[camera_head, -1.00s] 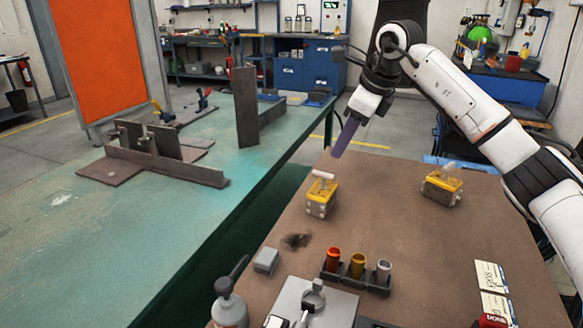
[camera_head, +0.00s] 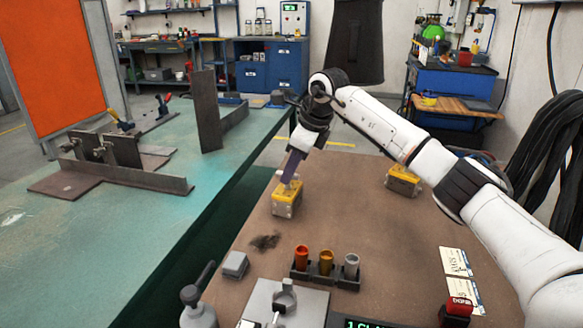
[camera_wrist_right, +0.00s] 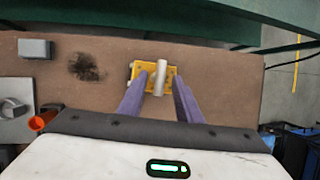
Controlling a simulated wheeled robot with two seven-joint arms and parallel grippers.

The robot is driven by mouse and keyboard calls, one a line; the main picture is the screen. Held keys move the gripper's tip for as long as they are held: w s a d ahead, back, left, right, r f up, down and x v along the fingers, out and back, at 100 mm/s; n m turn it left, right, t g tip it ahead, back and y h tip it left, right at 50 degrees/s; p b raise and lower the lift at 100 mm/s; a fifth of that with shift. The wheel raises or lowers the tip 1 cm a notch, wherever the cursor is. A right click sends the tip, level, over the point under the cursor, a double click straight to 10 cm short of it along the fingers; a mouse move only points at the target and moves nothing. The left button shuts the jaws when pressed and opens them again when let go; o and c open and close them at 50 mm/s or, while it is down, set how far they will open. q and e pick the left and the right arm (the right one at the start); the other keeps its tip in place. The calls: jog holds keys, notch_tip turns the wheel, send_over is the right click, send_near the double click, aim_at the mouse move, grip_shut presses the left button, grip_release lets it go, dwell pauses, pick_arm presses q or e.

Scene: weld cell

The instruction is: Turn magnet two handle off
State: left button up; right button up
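A yellow magnet block (camera_head: 286,202) stands on the brown table, and my right gripper (camera_head: 289,180) is right at its top. In the right wrist view, the magnet's pale handle (camera_wrist_right: 159,71) lies over the yellow body (camera_wrist_right: 147,76). My right gripper's two purple fingers (camera_wrist_right: 160,79) are apart, one on each side of the handle; I cannot tell whether they touch it. In the head view the fingers largely hide this handle. No number shows on either magnet. My left gripper is not in view.
A holder with three coloured cups (camera_head: 326,263), a grey block (camera_head: 235,265) and a grey fixture (camera_head: 285,302) are at the table's front. Cards (camera_head: 459,278) lie at right. A green table (camera_head: 110,235) with metal plates stands to the left.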

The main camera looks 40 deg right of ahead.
grip_shut()
